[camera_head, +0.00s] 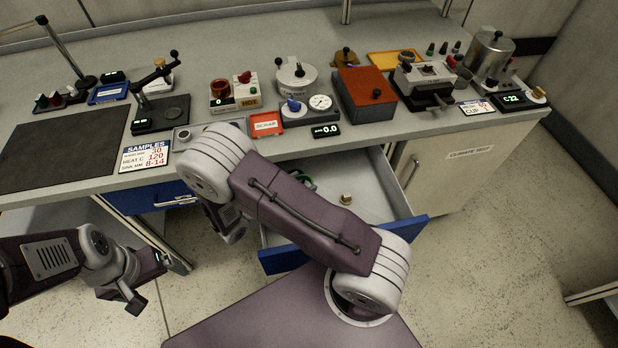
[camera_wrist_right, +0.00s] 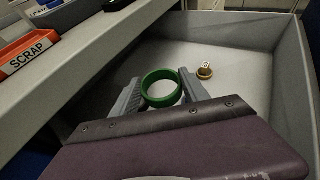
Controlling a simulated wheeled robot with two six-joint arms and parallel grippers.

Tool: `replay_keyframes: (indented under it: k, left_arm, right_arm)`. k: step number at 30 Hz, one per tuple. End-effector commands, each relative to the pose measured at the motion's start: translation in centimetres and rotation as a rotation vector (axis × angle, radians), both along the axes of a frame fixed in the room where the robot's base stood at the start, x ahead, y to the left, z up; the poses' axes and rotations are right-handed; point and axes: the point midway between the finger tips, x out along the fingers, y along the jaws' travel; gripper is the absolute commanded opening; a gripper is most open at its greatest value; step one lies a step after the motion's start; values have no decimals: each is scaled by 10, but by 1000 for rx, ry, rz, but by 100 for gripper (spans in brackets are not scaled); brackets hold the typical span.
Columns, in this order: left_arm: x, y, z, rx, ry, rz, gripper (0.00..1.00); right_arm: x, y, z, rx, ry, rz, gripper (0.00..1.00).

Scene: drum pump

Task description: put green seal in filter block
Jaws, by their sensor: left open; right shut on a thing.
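The green seal (camera_wrist_right: 160,101) is a ring between the two fingers of my right gripper (camera_wrist_right: 162,82), which is shut on it, inside the open drawer. In the head view a small part of the seal (camera_head: 307,181) shows past my right arm, which hides most of that gripper. My left gripper (camera_head: 150,282) is open and empty, low at the left, in front of the bench. I cannot tell surely which bench device is the filter block; a grey block with a dark lever (camera_head: 426,80) stands at the right of the bench.
The pulled-out drawer (camera_head: 393,188) has a blue front and holds a small brass piece (camera_head: 346,199), also in the wrist view (camera_wrist_right: 205,72). The red scrap tray (camera_head: 266,124) sits at the bench edge above it. A red-topped box (camera_head: 364,88) and a gauge unit (camera_head: 312,108) crowd the bench.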

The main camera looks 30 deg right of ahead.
Motion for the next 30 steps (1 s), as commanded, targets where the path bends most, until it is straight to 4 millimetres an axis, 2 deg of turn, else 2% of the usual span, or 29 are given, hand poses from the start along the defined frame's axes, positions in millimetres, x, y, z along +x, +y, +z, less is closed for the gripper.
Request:
replay_keyframes:
  k: [5, 16, 23, 30]
  left_arm:
    - [0, 0, 3, 0, 0, 0, 93]
    - [0, 0, 29, 0, 0, 0, 93]
    - [0, 0, 28, 0, 0, 0, 93]
    - [0, 0, 28, 0, 0, 0, 93]
  right_arm:
    - [0, 1, 4, 0, -1, 1, 15]
    - [0, 1, 31, 0, -1, 1, 15]
    - [0, 2, 31, -1, -1, 8, 15]
    - [-1, 20, 34, -9, -5, 174, 15]
